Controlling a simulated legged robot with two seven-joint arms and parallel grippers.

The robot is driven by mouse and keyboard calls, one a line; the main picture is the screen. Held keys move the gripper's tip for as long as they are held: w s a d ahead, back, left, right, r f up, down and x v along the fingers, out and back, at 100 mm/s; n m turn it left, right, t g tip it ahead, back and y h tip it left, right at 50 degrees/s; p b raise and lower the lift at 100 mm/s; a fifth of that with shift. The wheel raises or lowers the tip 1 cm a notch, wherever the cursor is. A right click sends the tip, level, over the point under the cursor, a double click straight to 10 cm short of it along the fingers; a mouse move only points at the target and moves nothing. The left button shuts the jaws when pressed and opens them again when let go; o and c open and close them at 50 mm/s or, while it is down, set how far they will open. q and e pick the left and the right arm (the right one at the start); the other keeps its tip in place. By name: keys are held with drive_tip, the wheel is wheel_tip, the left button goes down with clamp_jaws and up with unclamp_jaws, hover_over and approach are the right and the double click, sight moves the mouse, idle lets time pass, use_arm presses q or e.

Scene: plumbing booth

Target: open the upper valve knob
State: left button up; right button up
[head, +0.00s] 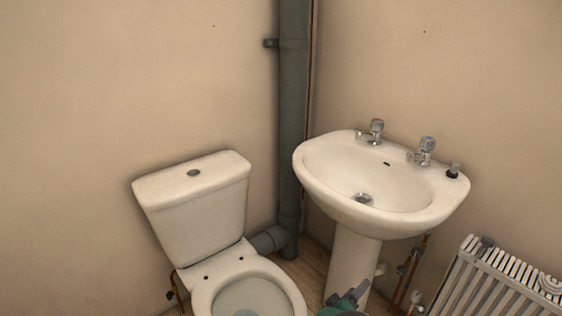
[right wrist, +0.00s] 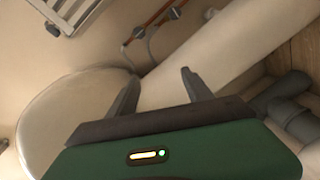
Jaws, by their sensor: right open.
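Below the right side of the sink, small valve fittings sit on copper pipes by the wall. One dark valve knob (head: 402,269) sits higher than a pale fitting (head: 416,297). In the right wrist view a grey knob (right wrist: 138,32) shows on a copper pipe beyond the fingers. I cannot tell whether it is turned open or shut. My right gripper (head: 352,296) is low in front of the sink pedestal, left of the valves. In the right wrist view its two fingers (right wrist: 160,86) are apart and empty, not touching the knob. My left gripper is out of view.
The white sink (head: 314,172) stands on a pedestal (head: 350,262) close to the right gripper. A toilet (head: 190,205) is at the left and a grey drain pipe (head: 292,130) in the corner. A white radiator (head: 490,275) stands right of the valves.

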drive_tip(key=s+a+r+m+g+y, duration=0.1)
drive_tip(key=s+a+r+y, duration=0.1)
drive_tip(key=a+r+y, duration=0.55)
drive_tip(key=s+d+r+m+g+y, duration=0.15)
drive_tip(key=s+g, duration=0.25)
drive_tip(key=s, duration=1.1)
drive_tip(key=s+d+r+m+g+y, duration=0.1)
drive_tip(key=s+d+r+g+y, duration=0.2)
drive_tip(key=s, duration=1.1)
wheel_tip(320, 180, up, 32)
drive_tip(key=s+a+g+p, duration=0.1)
drive_tip(key=p, duration=3.2)
drive_tip(key=shift+a+g+h, duration=0.15)
drive_tip(key=shift+g+h, duration=0.15)
drive_tip(key=shift+m, duration=0.25)
